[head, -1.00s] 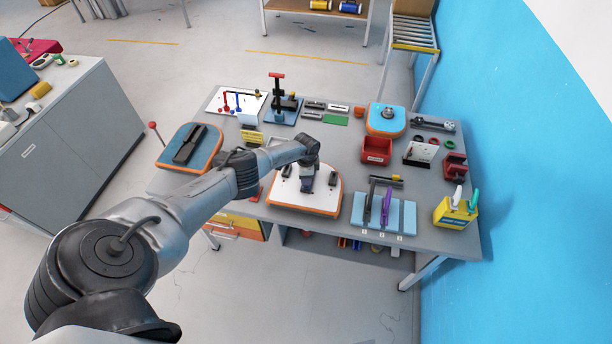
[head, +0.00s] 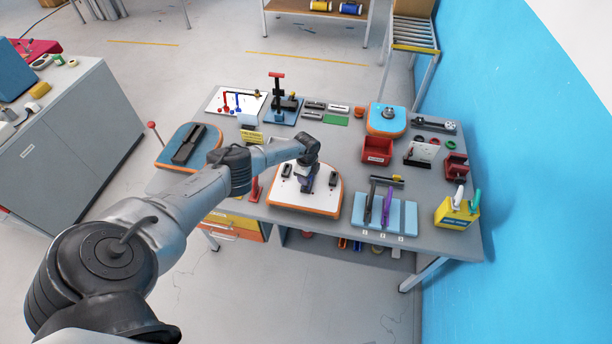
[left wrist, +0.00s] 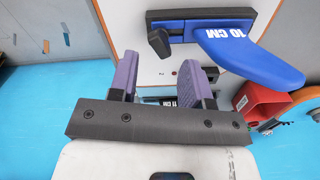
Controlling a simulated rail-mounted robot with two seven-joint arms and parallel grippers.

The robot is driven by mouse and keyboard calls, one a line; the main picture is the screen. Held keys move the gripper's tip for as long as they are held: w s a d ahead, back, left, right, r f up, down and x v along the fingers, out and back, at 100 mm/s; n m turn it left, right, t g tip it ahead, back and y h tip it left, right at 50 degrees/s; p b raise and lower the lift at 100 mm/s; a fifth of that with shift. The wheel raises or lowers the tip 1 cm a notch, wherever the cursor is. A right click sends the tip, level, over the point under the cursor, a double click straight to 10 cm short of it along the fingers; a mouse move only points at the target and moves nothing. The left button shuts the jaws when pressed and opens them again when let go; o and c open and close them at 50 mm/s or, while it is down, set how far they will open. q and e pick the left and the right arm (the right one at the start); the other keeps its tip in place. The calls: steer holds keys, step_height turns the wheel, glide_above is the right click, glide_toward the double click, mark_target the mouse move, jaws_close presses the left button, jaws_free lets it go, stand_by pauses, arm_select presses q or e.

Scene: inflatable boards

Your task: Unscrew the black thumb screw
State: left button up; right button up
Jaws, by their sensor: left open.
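The white board with an orange rim (head: 300,205) lies on the near middle of the table. My left gripper (head: 308,186) is over it, pointing down. In the left wrist view its purple fingers (left wrist: 158,80) are open, with nothing held between them. Ahead of the fingers, a black fitting (left wrist: 205,22) sits on a white surface, with a blue fin marked 10 CM (left wrist: 250,55). A small black knob (left wrist: 159,42), which looks like the thumb screw, sticks out from the fitting's left part, apart from the fingers. My right gripper is not in view.
A blue stand with a purple tool (head: 386,208) is right of the board, and a yellow holder (head: 455,211) beyond it. Red bins (head: 377,150) stand behind. A blue board with a black part (head: 189,145) lies left. A blue wall bounds the right side.

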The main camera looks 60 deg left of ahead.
arm_select(q)
steer(key=shift+m+b, duration=0.35)
steer(key=shift+m, duration=1.65)
steer(key=shift+m+b, duration=0.65)
steer(key=shift+m, duration=1.35)
steer(key=shift+b, duration=0.4)
